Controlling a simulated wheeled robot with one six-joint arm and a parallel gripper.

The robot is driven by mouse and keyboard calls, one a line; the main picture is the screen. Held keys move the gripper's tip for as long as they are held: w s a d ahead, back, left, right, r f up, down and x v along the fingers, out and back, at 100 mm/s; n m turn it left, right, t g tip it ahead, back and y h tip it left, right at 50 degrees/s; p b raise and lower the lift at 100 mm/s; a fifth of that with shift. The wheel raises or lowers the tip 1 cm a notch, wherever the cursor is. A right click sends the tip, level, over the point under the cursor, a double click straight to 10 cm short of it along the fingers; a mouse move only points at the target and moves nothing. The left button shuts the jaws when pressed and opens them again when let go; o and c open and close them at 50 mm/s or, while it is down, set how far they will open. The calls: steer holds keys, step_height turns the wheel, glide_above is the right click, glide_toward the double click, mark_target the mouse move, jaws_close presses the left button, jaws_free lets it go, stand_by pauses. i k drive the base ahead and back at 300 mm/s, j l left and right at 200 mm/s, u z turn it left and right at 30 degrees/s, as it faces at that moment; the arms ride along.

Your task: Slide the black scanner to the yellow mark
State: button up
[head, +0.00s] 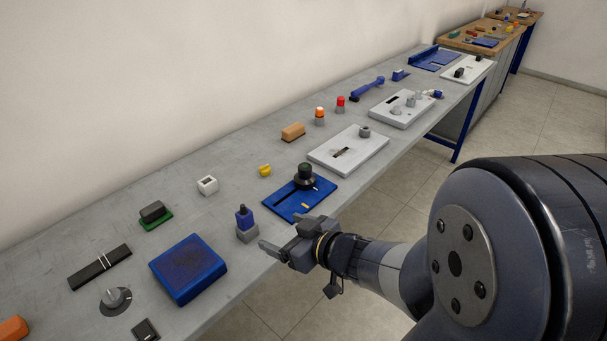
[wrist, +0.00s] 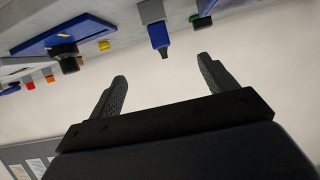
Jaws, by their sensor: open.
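The black scanner (head: 305,176) is a round black piece with a green top. It stands upright on a blue plate (head: 283,211), at the far right part of the plate's dark slot. A small yellow mark (head: 305,205) lies on the plate beside the slot, nearer the table's front edge. My gripper (head: 283,236) is open and empty at the front edge, apart from the plate and the scanner. In the wrist view the open fingers (wrist: 163,70) have nothing between them, and the scanner (wrist: 66,53) shows at the upper left, on the blue plate.
A blue piece in a grey holder (head: 246,232) stands close to my fingers on the left. A blue box (head: 188,269) lies farther left. A light panel (head: 348,150) with a knob lies right of the plate.

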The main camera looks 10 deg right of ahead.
mark_target(305, 180)
steer(key=i+l, duration=0.75)
steer(key=i, duration=0.2)
